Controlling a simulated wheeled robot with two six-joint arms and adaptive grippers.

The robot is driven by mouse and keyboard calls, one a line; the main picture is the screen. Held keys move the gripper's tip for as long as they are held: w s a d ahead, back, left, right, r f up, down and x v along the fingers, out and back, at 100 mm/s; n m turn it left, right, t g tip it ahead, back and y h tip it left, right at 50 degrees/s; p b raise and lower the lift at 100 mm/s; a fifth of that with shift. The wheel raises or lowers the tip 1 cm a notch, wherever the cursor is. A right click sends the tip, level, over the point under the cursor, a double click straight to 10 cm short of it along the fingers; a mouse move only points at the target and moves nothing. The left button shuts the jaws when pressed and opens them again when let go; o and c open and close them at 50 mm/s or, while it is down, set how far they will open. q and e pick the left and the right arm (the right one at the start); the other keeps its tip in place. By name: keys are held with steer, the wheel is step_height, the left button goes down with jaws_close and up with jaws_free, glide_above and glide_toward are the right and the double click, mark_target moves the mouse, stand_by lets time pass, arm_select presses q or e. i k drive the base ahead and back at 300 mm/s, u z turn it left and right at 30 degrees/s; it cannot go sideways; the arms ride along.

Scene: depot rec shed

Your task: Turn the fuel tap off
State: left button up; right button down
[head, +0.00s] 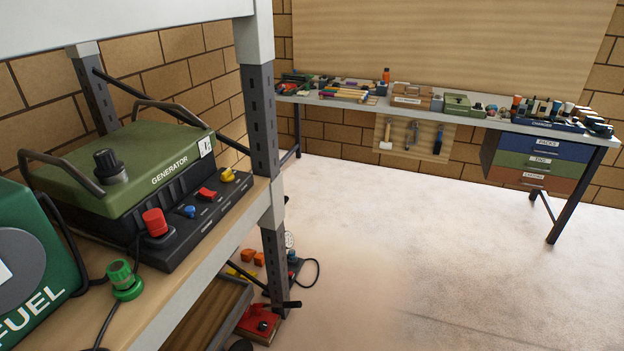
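A green and black generator (150,165) labelled GENERATOR stands on the shelf at the left. Its front control ledge carries a large red knob (155,222), a small blue control (188,211), a red switch (207,194) and a yellow lever-like control (228,175). The small labels beside them are too small to read, so I cannot tell which is the fuel tap or how it is set. A dark green container marked FUEL (50,262) is at the left edge, partly cut off. Neither gripper is in view.
A green fitting with a dark hose (123,279) rests on the shelf before the generator. A grey shelf post (262,120) rises to its right. A red box (258,325) and other items lie below. A workbench (470,118) lines the back wall; the floor between is clear.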

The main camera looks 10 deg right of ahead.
mark_target(228, 176)
steer(key=z, duration=0.4)
steer(key=k, duration=0.65)
steer(key=z, duration=1.2)
steer(key=i, duration=1.25)
steer(key=u, duration=0.55)
steer(key=i, duration=0.8)
steer(key=u, duration=0.75)
